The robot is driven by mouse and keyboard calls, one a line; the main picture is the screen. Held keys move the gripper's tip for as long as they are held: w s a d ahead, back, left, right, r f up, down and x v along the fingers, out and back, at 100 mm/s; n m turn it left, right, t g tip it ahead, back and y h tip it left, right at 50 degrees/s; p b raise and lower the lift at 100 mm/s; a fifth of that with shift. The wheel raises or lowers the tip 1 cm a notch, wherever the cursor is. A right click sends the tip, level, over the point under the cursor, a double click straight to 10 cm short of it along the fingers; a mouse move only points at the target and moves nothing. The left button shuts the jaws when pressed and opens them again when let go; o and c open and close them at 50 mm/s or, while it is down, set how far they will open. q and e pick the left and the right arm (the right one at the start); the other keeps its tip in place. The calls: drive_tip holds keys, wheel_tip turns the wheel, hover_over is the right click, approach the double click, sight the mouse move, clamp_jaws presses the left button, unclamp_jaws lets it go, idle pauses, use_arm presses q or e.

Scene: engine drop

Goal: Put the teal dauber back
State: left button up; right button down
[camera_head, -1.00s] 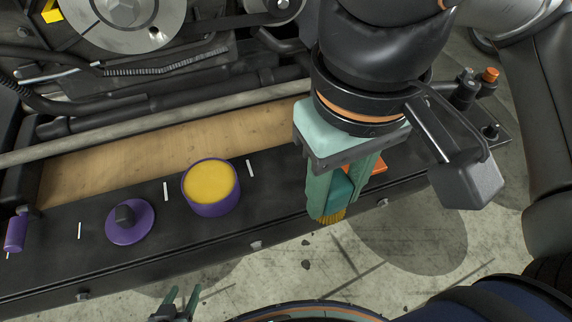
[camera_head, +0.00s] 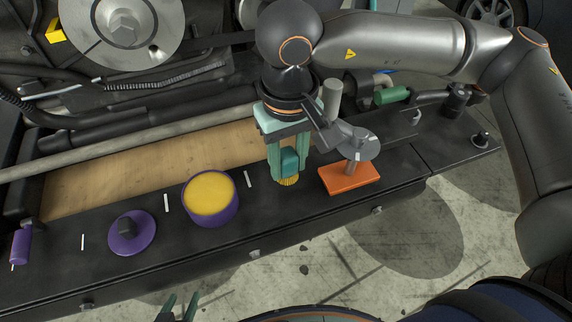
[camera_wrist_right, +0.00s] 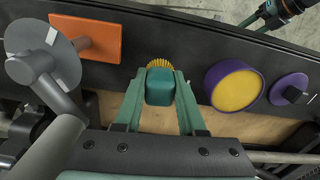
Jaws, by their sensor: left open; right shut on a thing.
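My right gripper (camera_head: 288,172) is shut on the teal dauber (camera_head: 290,161), a teal block with yellow bristles pointing down. It holds the dauber over the black ledge, between the purple pot and the orange block. The dauber also shows in the right wrist view (camera_wrist_right: 159,86) between the two green fingers. The purple pot (camera_head: 211,217) is open and full of yellow stuff. Its purple lid (camera_head: 132,233) with a dark knob lies to its left. My left gripper (camera_head: 178,308) is open and empty at the bottom edge of the head view.
An orange block (camera_head: 349,178) carries a post with a grey disc (camera_head: 358,143) close to the right of my right gripper. White marks (camera_head: 167,203) lie on the black ledge (camera_head: 70,262). A purple cylinder (camera_head: 20,246) is at far left. Engine parts stand behind.

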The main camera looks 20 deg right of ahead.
sight(286, 173)
drive_tip(key=shift+w+f, duration=0.35)
drive_tip(key=shift+f, duration=0.05)
drive_tip(key=shift+w+f, duration=0.15)
drive_tip(key=shift+f, duration=1.4)
drive_tip(key=shift+f+b, duration=0.25)
drive_tip(key=shift+b, duration=0.25)
drive_tip(key=c, duration=0.5)
unclamp_jaws()
drive_tip(key=shift+r, duration=0.1)
